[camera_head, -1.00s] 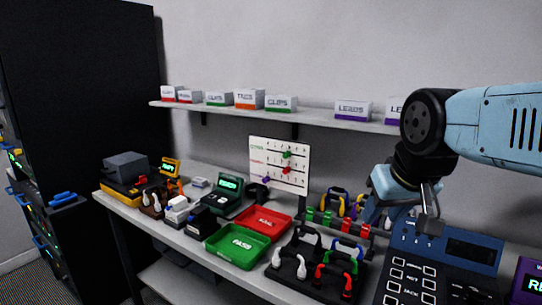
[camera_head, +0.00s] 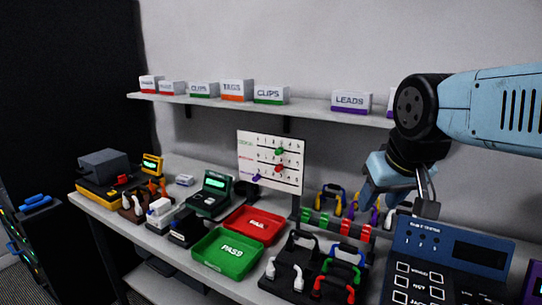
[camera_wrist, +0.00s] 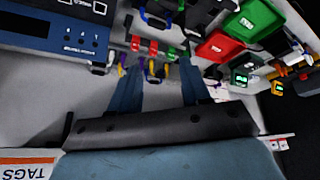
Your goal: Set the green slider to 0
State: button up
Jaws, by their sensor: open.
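The green slider (camera_head: 279,152) is a small knob on the top row of a white board (camera_head: 243,150) standing at the back of the bench. It sits near the middle of its row; the scale digits are too small to read surely. A red slider (camera_head: 279,168) is on the row below, and a purple slider (camera_head: 256,177) is at the left of the lowest row. My gripper (camera_head: 370,200) is to the right of the board, apart from it. The wrist view shows its two fingers (camera_wrist: 157,70) spread and empty; I cannot make out the board there.
A shelf (camera_head: 310,105) with labelled boxes runs above the board. A red tray (camera_head: 254,226), a green tray (camera_head: 228,253), a cable rack (camera_head: 330,222) and a blue cable tester (camera_head: 450,250) crowd the bench. A dark cabinet stands at left.

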jog(key=w+d+f+n+g+h, duration=0.25)
jog(key=w+n+h, duration=0.25)
jog(key=w+n, duration=0.25)
jog(key=n+t+h, duration=0.5)
jog(key=n+t, duration=0.7)
jog(key=n, duration=0.9)
send_near(277, 153)
jog(key=x, duration=0.8)
jog(key=shift+w, duration=0.15)
grip_shut()
